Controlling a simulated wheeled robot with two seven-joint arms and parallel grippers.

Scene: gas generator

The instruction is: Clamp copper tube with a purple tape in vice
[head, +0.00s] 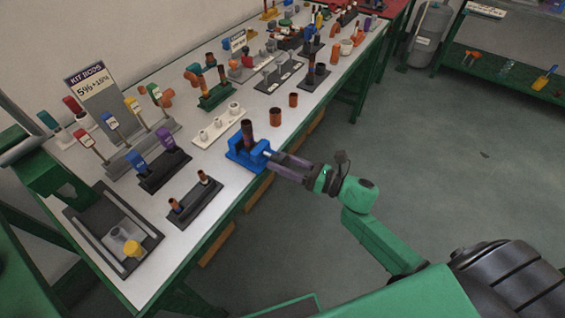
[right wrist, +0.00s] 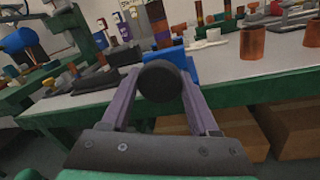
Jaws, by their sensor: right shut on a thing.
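A blue vice (head: 243,151) stands at the near edge of the workbench. A copper tube (head: 247,131) stands upright in it, between its jaws as far as I can see. The tube (right wrist: 157,22) also shows behind the knob in the right wrist view, with a dark band that looks purple. My right gripper (head: 271,156) reaches the vice from the right. Its purple fingers are shut on the dark round vice handle (right wrist: 160,81), which hides part of the blue vice (right wrist: 185,66) in the right wrist view. My left gripper is not in view.
Two short copper pieces (head: 275,117) stand on the bench right of the vice. A white holder (head: 217,126) lies behind it. A dark holder with small copper tubes (head: 190,203) is at the near left. Several other racks crowd the bench. The floor (head: 440,150) on the right is clear.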

